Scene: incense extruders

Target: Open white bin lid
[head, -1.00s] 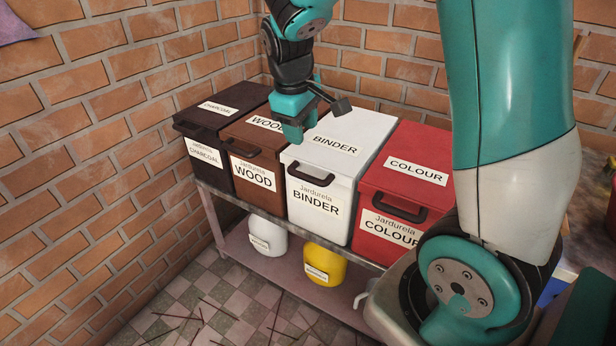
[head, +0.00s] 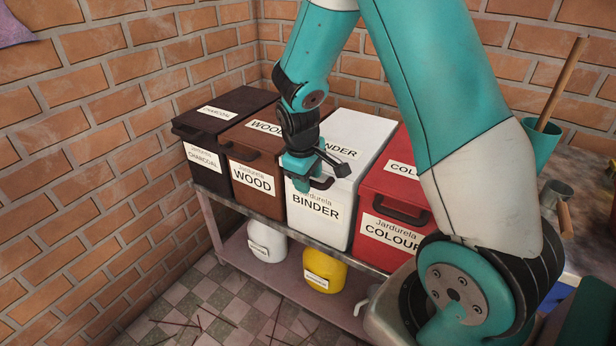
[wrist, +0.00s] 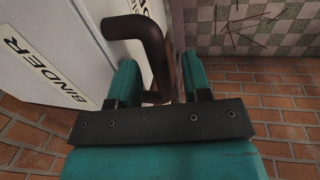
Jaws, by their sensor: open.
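The white bin (head: 340,217), labelled BINDER, stands on a shelf between the brown and red bins. Its lid (head: 362,128) is closed. The lid's dark handle (head: 323,183) sticks out at the front and is partly hidden by my gripper (head: 300,183). In the wrist view, the curved handle (wrist: 148,45) reaches in between the two teal fingers of my gripper (wrist: 160,68). The fingers stand apart on either side of it. Contact with the handle cannot be made out.
A black CHARCOAL bin (head: 206,162) and brown WOOD bin (head: 253,188) stand at left, a red COLOUR bin (head: 390,228) at right. A white pot (head: 268,240) and yellow pot (head: 325,268) sit on the lower shelf. Brick walls close off the back and left.

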